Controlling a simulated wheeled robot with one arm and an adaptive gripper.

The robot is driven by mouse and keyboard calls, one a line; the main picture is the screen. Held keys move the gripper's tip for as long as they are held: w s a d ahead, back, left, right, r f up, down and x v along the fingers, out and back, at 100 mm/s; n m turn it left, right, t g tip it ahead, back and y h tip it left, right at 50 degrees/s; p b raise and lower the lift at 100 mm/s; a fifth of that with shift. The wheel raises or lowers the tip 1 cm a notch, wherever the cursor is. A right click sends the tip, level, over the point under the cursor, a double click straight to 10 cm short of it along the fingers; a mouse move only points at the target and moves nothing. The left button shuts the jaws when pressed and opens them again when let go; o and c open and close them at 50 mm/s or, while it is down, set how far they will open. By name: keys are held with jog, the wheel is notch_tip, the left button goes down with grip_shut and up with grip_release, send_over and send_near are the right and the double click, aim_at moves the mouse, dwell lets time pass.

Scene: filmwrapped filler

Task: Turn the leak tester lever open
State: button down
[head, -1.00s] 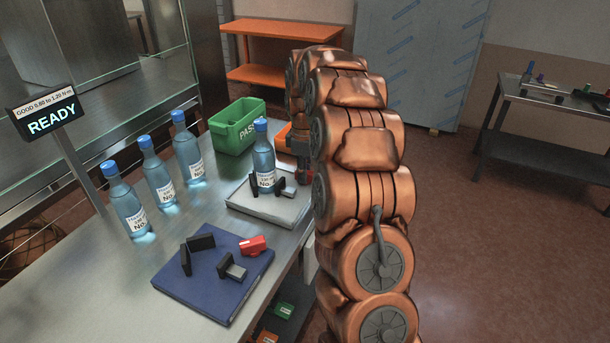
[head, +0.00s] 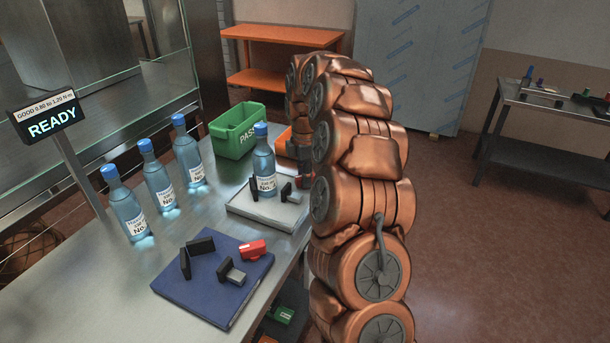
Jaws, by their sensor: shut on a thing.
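A pale grey plate (head: 262,213) on the bench carries small dark clamp blocks (head: 287,190), with a blue-capped bottle (head: 264,160) standing upright at them. It appears to be the leak tester. My gripper (head: 301,174) is low at the plate's far right corner, partly hidden by my arm. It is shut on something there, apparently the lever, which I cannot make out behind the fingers. A blue plate (head: 205,300) nearer me has similar black blocks (head: 199,246) and a red part (head: 252,249), with no bottle on it.
Several blue bottles (head: 158,183) stand along the bench's left side. A sign (head: 52,121) reads READY. A green PASS bin (head: 237,130) and an orange bin (head: 283,143) stand behind the tester. Open floor lies to the right.

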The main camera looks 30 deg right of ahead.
jog(key=shift+w+d+r, duration=0.1)
jog(key=shift+d+r, duration=0.05)
jog(key=shift+d, duration=0.1)
jog(key=c, duration=1.2)
grip_release()
jog(key=shift+o, duration=1)
jog(key=shift+a, duration=0.1)
notch_tip(320, 180, up, 12)
